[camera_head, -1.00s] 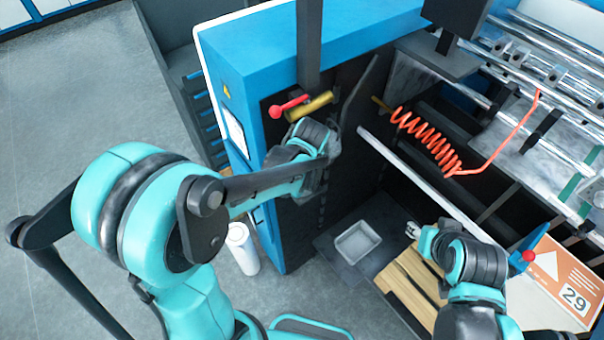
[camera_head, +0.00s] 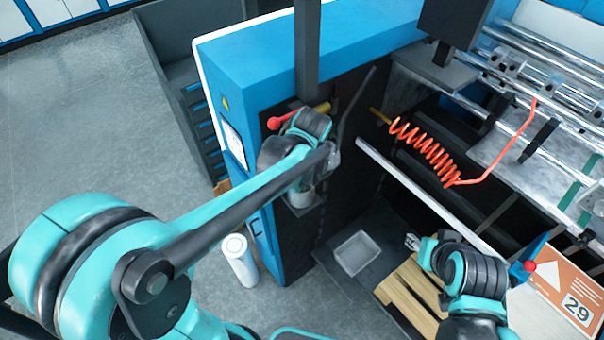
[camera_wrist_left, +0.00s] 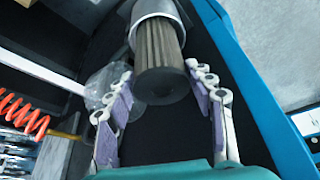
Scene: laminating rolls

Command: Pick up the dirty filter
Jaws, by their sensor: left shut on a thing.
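The dirty filter (camera_wrist_left: 160,60) is a brown-grey pleated cylinder with a dark round end, in the left wrist view. Its far end meets a grey metal cylindrical housing (camera_wrist_left: 153,10). My left gripper (camera_wrist_left: 160,76) has its fingers on either side of the filter and is shut on it. In the head view my left wrist covers the filter, at the dark side of the blue machine (camera_head: 255,60). My right gripper (camera_head: 413,242) is low on the right, above the wooden pallet, too small to tell open or shut.
A red-handled valve (camera_head: 283,119) is close beside my left wrist. A white cylinder (camera_head: 239,262) stands on the floor. A grey tray (camera_head: 357,253) and a wooden pallet (camera_head: 408,300) lie below. A coiled orange hose (camera_head: 425,150) hangs at right. Open floor is at left.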

